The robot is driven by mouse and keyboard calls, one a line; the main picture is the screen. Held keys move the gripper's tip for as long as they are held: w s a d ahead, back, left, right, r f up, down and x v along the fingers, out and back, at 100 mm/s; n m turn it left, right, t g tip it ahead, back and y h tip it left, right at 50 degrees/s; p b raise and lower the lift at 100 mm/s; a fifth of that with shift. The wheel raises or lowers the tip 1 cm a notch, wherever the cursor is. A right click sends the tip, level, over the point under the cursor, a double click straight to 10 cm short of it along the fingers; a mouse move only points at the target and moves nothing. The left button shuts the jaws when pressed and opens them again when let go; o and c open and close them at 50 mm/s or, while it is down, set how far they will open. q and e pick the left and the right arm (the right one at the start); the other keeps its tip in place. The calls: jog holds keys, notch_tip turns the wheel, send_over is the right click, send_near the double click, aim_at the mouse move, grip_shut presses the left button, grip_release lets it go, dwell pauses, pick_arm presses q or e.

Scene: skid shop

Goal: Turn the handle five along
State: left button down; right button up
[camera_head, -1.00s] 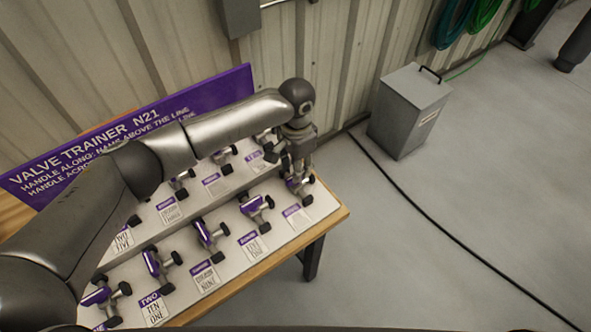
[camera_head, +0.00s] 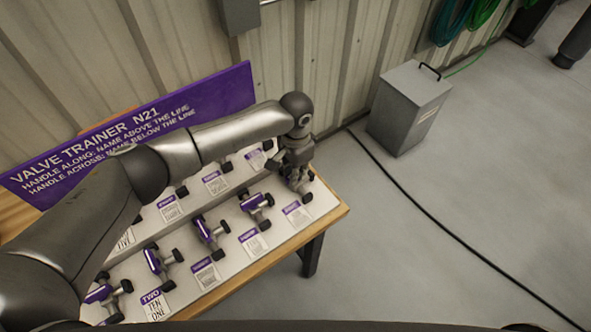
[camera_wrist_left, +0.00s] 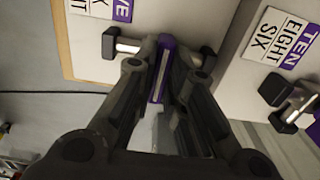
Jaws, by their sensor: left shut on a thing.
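The valve trainer board (camera_head: 228,272) holds two rows of small valves with purple handles and name cards. My left gripper (camera_head: 301,186) is at the valve at the right end of the front row and hides most of it. In the left wrist view, its fingers are shut on that valve's purple handle (camera_wrist_left: 160,68). The handle lies crosswise to the valve's short metal pipe (camera_wrist_left: 128,46), which has black ends. The card beside this valve (camera_wrist_left: 103,8) is cut off and shows only "VE" of its name. My right gripper is out of view.
A neighbouring valve (camera_head: 257,204) stands close to the left of my gripper. In the wrist view, a TEN, EIGHT, SIX card (camera_wrist_left: 283,38) and another valve (camera_wrist_left: 293,103) are at right. A purple sign (camera_head: 130,135) stands behind the board. A grey box (camera_head: 410,108) stands on the floor.

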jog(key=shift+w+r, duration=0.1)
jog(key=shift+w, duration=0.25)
pick_arm(q)
jog(key=shift+m, duration=0.4)
jog(key=m, duration=0.5)
jog(key=shift+m+p, duration=0.3)
jog(key=shift+p, duration=0.1)
jog(key=m, duration=0.3)
jog(key=shift+m, duration=0.3)
jog(key=m, duration=0.5)
jog(key=shift+m+b, duration=0.3)
jog(key=shift+m, duration=1.3)
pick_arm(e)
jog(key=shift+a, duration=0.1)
